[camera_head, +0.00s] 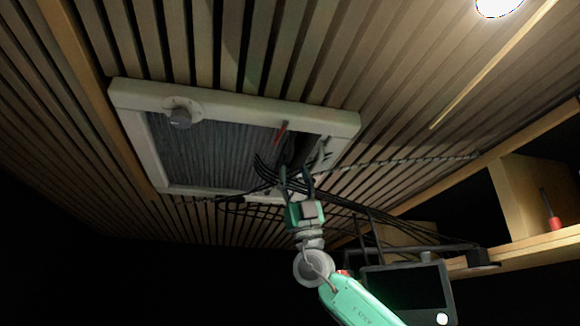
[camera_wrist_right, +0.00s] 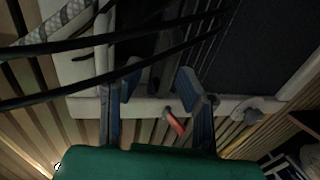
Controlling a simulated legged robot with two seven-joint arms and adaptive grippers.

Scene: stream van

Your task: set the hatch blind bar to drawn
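The hatch has a pale frame (camera_head: 235,97) set in the slatted ceiling. A grey pleated blind (camera_head: 205,155) covers most of its opening, from the left towards the right. A dark strip at the right end of the opening is partly hidden by cables, so I cannot clearly make out the bar. My right gripper (camera_head: 296,183) is raised below the hatch's near right part. In the right wrist view my gripper (camera_wrist_right: 158,80) has its blue fingers apart, with nothing visibly held between them. I cannot tell whether a finger touches the bar. My left gripper is not in view.
Black cables (camera_head: 345,200) hang across the hatch's right part and pass close to my gripper. A red lever (camera_head: 281,131) and a grey knob (camera_head: 180,119) are on the frame's far side. A dark-screened device (camera_head: 407,290) and a wooden shelf (camera_head: 520,250) stand at lower right.

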